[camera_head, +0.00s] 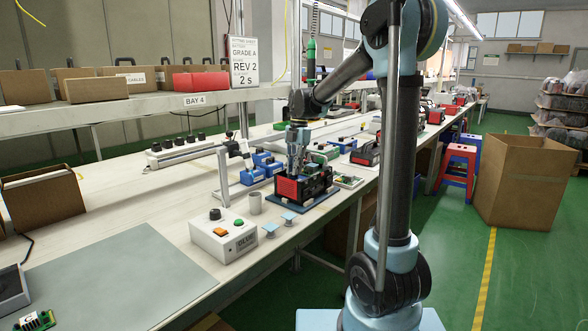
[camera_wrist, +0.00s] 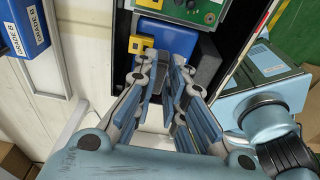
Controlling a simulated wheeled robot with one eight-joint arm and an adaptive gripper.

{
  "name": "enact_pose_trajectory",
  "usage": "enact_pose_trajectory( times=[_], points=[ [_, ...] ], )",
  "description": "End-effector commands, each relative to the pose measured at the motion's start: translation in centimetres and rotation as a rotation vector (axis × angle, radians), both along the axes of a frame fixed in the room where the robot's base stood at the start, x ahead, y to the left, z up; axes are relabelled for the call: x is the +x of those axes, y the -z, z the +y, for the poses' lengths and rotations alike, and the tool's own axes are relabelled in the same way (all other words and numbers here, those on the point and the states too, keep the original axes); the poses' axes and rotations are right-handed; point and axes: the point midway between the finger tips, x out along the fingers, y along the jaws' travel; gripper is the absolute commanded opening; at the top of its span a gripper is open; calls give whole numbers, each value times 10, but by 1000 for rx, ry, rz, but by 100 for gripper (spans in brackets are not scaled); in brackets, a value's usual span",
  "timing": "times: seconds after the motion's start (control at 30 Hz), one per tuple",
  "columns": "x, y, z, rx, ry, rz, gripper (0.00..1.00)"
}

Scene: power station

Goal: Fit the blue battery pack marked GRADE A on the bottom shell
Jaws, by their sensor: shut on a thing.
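My gripper (camera_head: 298,152) is low over a black and red shell (camera_head: 288,189), which sits on a dark blue mat (camera_head: 308,208) near the bench's front edge. In the wrist view my gripper (camera_wrist: 165,76) is shut on a blue battery pack (camera_wrist: 172,38) with a yellow connector (camera_wrist: 142,45). The pack appears within the outline of the black shell (camera_wrist: 236,55); whether it is fully seated cannot be told. Its label is not visible. Another blue pack (camera_wrist: 22,30), marked GRADE B, lies apart at the left. More blue packs (camera_head: 252,176) stand left of the shell.
A sign (camera_head: 244,62) reads GRADE A, REV 2.

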Motion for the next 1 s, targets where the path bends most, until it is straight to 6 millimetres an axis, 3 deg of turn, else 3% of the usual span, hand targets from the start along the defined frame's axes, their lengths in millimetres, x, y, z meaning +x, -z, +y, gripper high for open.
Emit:
enact_pose_trajectory(
  times=[0.6,0.63,0.73,1.0],
  points=[
    [0,5,0,0,0,0,0],
    [0,5,0,0,0,0,14],
    [0,5,0,0,0,0,35],
    [0,6,0,0,0,0,35]
  ],
)
